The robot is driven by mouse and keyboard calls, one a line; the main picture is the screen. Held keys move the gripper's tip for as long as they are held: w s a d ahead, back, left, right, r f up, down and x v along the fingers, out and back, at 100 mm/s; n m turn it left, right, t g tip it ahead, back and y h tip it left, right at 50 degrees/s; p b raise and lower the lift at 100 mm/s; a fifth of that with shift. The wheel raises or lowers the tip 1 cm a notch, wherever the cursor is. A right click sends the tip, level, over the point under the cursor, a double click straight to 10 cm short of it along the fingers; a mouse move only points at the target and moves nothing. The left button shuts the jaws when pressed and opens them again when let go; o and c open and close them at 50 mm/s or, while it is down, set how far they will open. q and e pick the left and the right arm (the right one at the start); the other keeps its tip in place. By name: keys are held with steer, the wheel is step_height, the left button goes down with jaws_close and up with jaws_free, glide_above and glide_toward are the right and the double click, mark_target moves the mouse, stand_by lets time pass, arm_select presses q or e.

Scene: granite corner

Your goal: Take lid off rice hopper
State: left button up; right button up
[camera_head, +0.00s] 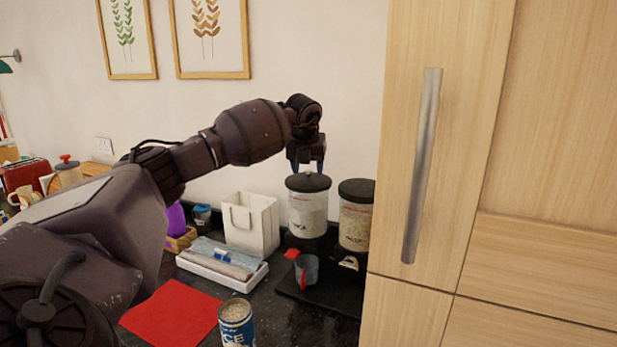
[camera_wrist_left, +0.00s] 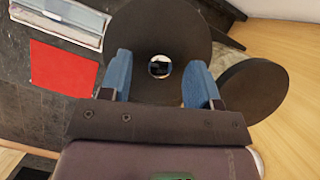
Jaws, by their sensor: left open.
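Two clear hoppers with black lids stand side by side at the back of the counter. The left hopper (camera_head: 308,212) holds white grains that look like rice, and its round black lid (camera_head: 318,183) is on top. The right hopper (camera_head: 355,222) holds tan contents under its own black lid (camera_head: 358,190). My left gripper (camera_head: 307,170) is open, pointing down just above the left lid. In the left wrist view its blue fingertips (camera_wrist_left: 153,85) stand either side of the shiny round knob (camera_wrist_left: 160,67) on the lid. Touching cannot be told. My right gripper does not show.
A measuring cup (camera_head: 306,270) with red parts sits before the hoppers. A tall wooden cabinet (camera_head: 460,130) closes off the right side.

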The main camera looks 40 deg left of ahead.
arm_select(q)
steer(key=shift+w+f, duration=0.15)
steer(key=shift+f, duration=0.3)
steer(key=c, duration=1)
